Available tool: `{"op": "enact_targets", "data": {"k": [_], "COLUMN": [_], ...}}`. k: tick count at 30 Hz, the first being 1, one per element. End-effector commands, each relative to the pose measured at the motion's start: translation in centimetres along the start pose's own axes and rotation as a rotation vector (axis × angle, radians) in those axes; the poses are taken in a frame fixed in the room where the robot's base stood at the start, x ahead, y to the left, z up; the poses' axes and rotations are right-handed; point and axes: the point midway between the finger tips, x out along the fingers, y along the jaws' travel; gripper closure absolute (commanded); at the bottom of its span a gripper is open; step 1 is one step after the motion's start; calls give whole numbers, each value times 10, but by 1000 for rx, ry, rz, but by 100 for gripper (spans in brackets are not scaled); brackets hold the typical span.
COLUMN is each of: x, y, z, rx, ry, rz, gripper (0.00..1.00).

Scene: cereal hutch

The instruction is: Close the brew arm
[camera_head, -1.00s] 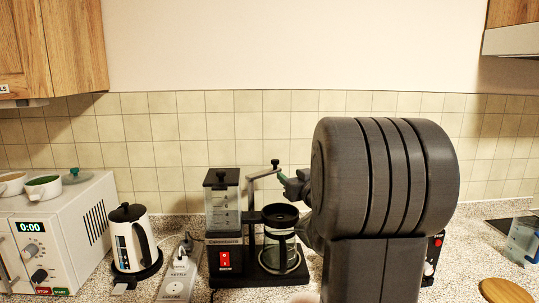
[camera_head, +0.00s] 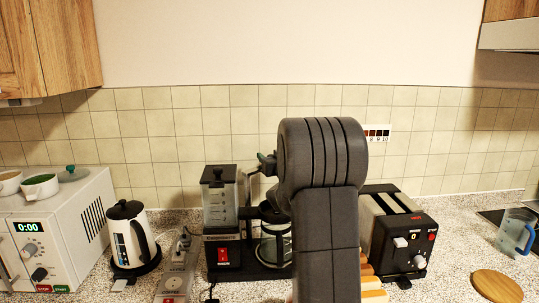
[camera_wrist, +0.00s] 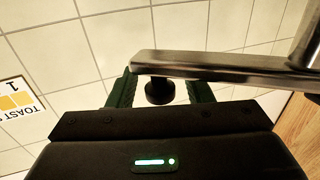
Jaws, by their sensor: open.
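The coffee maker (camera_head: 222,215) stands on the counter with its glass jug (camera_head: 272,245) in place, partly covered by my arm. Its metal brew arm (camera_head: 246,182) rises beside the water tank, and its far end is hidden behind my gripper (camera_head: 262,160). In the wrist view the brew arm (camera_wrist: 220,65) runs in from the right as a metal bar. A black knob (camera_wrist: 159,92) hangs from its end. My gripper (camera_wrist: 160,90) is open, with one green finger on each side of the knob. I cannot tell whether either finger touches it.
A toaster (camera_head: 400,240) stands right of the coffee maker. A kettle (camera_head: 130,235), a power strip (camera_head: 178,270) and a microwave (camera_head: 60,235) are to the left. A blue-handled jug (camera_head: 517,235) and a round wooden board (camera_head: 497,287) are at the right.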

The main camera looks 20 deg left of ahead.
Motion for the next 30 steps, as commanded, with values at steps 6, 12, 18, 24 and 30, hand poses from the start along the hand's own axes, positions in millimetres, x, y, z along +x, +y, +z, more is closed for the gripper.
{"op": "enact_targets", "data": {"k": [6, 12, 18, 24, 30], "x": [6, 6, 6, 6, 10], "y": [0, 0, 0, 0, 7], "z": [1, 0, 0, 0, 1], "rx": [1, 1, 1, 0, 0], "ry": [-1, 0, 0, 0, 1], "rz": [0, 0, 0, 1, 18], "gripper": [54, 60, 99, 100, 100]}}
